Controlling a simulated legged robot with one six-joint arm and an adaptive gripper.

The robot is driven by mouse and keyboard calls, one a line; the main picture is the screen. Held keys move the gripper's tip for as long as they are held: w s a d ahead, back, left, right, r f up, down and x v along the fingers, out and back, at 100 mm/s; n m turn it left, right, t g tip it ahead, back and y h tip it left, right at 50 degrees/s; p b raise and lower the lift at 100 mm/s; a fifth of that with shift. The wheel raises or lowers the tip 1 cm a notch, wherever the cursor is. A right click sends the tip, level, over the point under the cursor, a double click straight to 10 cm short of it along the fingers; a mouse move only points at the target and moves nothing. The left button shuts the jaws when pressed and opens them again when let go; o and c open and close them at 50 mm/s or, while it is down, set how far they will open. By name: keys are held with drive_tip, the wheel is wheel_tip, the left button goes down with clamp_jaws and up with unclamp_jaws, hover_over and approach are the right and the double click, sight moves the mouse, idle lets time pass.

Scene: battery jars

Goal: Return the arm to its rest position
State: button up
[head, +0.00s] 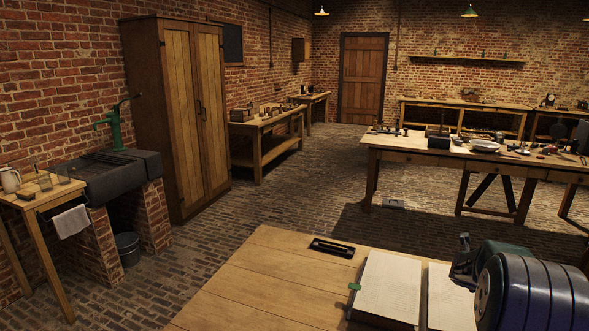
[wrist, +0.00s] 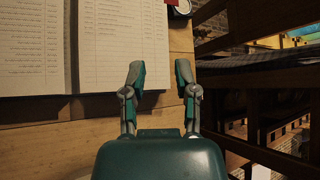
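My gripper (wrist: 158,82) is in the lower middle of the wrist view, with its two teal and grey fingers apart and nothing between them. It is over the right part of a wooden table (wrist: 60,136), beside the right page of an open book (wrist: 118,40). In the head view my arm is folded at the lower right and covers part of the open book (head: 388,290). The table (head: 245,290) also shows in the head view.
A black pen tray (head: 332,248) lies on the table left of the book. A workbench (head: 420,145) with tools, a tall cupboard (head: 183,110) and a stone sink (head: 105,175) stand beyond.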

drive_tip(key=s+a+r+m+y, duration=0.1)
drive_tip(key=s+a+r+m, duration=0.55)
drive_tip(key=a+m, duration=0.25)
drive_tip(key=s+a+r+m, duration=0.6)
drive_tip(key=a+r+m, duration=0.15)
drive_tip(key=a, duration=0.25)
drive_tip(key=s+a+f+m+y, duration=0.1)
drive_tip(key=s+a+m+y, duration=0.2)
drive_tip(key=s+a+m, duration=0.5)
drive_tip(key=s+a+f+m+g+y, duration=0.1)
drive_tip(key=s+a+m+y, duration=0.3)
drive_tip(key=s+a+m, duration=0.4)
drive_tip(key=s+a, duration=0.3)
drive_tip(key=s, duration=0.1)
drive_tip(key=shift+a+f, duration=0.2)
drive_tip(key=shift+f, duration=0.05)
